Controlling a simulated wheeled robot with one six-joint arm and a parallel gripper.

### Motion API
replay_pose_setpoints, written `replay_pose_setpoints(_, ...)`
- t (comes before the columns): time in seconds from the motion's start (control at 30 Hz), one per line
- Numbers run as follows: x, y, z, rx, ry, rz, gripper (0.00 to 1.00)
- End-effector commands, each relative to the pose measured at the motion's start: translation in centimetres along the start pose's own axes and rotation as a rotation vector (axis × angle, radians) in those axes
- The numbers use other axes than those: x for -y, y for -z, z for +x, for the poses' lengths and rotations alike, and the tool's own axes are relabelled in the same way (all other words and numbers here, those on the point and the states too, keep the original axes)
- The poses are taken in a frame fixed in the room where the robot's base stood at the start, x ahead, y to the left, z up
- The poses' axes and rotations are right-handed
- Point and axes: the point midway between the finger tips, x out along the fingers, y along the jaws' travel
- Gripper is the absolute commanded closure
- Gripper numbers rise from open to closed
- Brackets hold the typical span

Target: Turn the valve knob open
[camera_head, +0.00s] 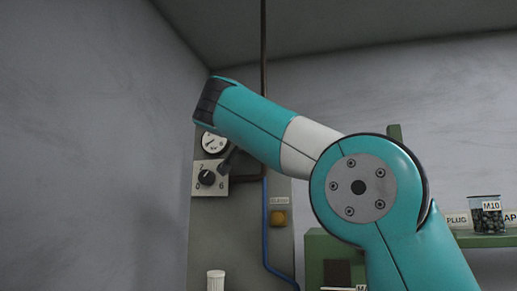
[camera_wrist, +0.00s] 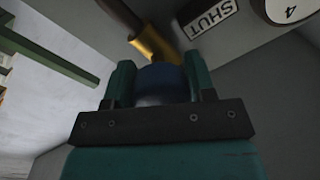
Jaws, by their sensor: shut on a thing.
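In the wrist view, my gripper (camera_wrist: 160,72) has its two teal fingers on either side of a dark blue round valve knob (camera_wrist: 162,87). The fingers are shut on it. A brass fitting (camera_wrist: 153,42) and a pipe run from beyond the knob toward the top. A white SHUT label (camera_wrist: 210,16) is on the grey panel beside it, upside down in this view. In the head view, my teal arm reaches up and left across the panel (camera_head: 283,240). It hides my gripper and the blue knob there, so the knob's turn angle cannot be read.
A round gauge (camera_head: 214,143) and a black dial (camera_head: 207,178) marked 0, 2 and 6 sit on the panel. A green shelf (camera_head: 480,240) holds an M10 jar (camera_head: 486,215) at right.

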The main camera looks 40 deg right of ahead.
Motion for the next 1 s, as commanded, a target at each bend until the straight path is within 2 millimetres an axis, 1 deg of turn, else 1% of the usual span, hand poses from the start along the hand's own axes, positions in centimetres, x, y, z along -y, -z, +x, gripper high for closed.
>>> replay_pose_setpoints(0.03,-0.07,-0.28,-0.01,-0.003,0.0,0.045,0.73)
replay_pose_setpoints(0.2,-0.06,-0.22,-0.01,-0.015,-0.001,0.204,0.73)
replay_pose_setpoints(0.5,0.01,-0.12,0.0,-0.032,-0.003,0.442,0.73)
replay_pose_setpoints(0.7,0.02,-0.06,0.0,-0.04,-0.004,0.548,0.73)
replay_pose_setpoints(1.0,0.0,-0.01,0.02,-0.046,-0.006,0.619,0.73)
